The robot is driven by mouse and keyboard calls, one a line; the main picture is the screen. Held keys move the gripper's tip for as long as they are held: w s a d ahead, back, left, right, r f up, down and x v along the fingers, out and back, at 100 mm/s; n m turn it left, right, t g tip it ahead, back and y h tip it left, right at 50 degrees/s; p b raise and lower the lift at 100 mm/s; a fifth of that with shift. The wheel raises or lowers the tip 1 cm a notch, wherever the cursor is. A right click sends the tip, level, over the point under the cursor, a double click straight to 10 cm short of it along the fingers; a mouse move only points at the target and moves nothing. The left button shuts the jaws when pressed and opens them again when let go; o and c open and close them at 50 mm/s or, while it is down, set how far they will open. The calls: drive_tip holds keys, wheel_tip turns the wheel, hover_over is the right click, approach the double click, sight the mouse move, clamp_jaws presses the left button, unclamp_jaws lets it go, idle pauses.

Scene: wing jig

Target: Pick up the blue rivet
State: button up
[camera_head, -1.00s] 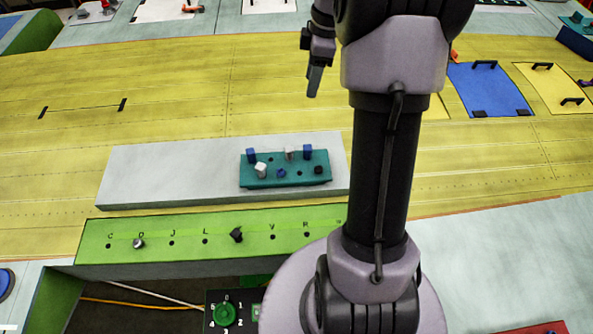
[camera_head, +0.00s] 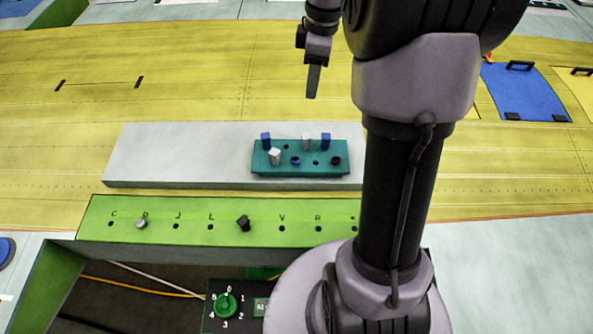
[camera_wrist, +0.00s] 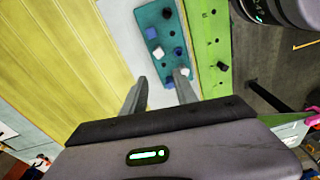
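A teal block (camera_head: 313,170) holds several rivets. A third blue rivet (camera_head: 295,160) sits low near the front middle. My gripper (camera_head: 314,92) hangs above and behind the block in the head view. In the wrist view its fingers (camera_wrist: 160,75) are spread apart with nothing held between them; the block lies beyond the tips.
White rivets (camera_head: 275,156) and (camera_head: 306,142) and a black one (camera_head: 336,160) share the block. It rests on a pale grey slab (camera_head: 180,160) on the yellow wing skin (camera_head: 200,85). A green lettered strip (camera_head: 190,232) with two pegs runs in front. The slab's left is bare.

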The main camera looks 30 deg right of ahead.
drive_tip(key=h+b, duration=0.1)
drive_tip(key=b, duration=0.4)
hover_over(295, 159)
drive_tip(key=a, duration=0.1)
wheel_tip(295, 159, down, 5)
drive_tip(key=f+b, duration=0.1)
drive_tip(key=f, duration=0.4)
drive_tip(key=f+b, duration=0.1)
drive_tip(key=f, duration=0.5)
drive_tip(key=d+f+b, duration=0.1)
drive_tip(key=f, duration=0.4)
drive_tip(key=shift+w+d+f+b, duration=0.1)
drive_tip(key=shift+f+b, duration=0.2)
drive_tip(key=shift+b, duration=0.1)
clamp_jaws()
